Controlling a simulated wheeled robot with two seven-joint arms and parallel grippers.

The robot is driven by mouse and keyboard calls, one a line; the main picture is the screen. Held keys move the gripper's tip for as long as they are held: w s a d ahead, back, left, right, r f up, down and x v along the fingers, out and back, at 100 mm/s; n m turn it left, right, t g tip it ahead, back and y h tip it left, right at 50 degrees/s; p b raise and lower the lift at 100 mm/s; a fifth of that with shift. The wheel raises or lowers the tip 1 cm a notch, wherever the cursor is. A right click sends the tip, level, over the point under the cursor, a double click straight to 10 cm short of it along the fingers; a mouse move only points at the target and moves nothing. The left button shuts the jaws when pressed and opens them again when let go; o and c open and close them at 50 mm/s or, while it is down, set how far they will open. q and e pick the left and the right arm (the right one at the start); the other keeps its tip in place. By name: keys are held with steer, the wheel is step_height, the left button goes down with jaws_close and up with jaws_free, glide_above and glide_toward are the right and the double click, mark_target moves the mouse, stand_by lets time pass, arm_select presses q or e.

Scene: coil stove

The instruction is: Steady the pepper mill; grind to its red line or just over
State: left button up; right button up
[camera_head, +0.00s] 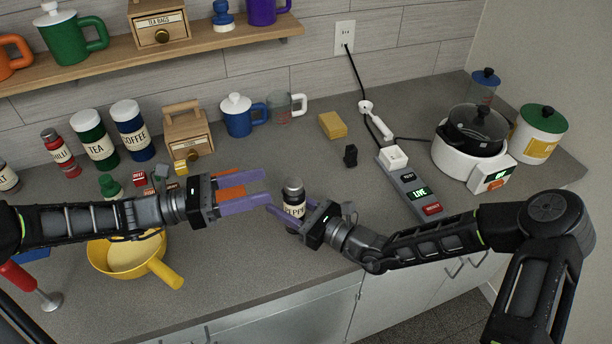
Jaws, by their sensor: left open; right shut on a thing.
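The pepper mill (293,191) stands upright on the counter near its front edge, with a dark cap and a cream label. My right gripper (287,213) is shut on its lower body from the right, and its purple fingers partly cover the label. My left gripper (268,188) is open just left of the mill, its purple fingers pointing toward it. An orange part shows between the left fingers. I cannot make out a red line on the mill.
A yellow pan (100,257) sits below my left arm. Behind are a blue mug (238,122), a wooden tea box (188,132) and a yellow sponge (332,125). A power strip (408,185) and a white cooker (455,156) stand at right. Counter between mill and sponge is clear.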

mark_target(294, 187)
arm_select(q)
steer(key=f+t+y, duration=0.1)
steer(key=f+t, duration=0.1)
steer(key=f+t+y, duration=0.1)
steer(key=f+t, duration=0.1)
steer(key=shift+w+a+n, duration=0.1)
steer(key=shift+w+n, duration=0.1)
steer(key=shift+n, duration=0.2)
steer(key=x, duration=1.2)
steer(key=shift+f, duration=0.15)
steer(key=shift+c, duration=0.6)
jaws_close()
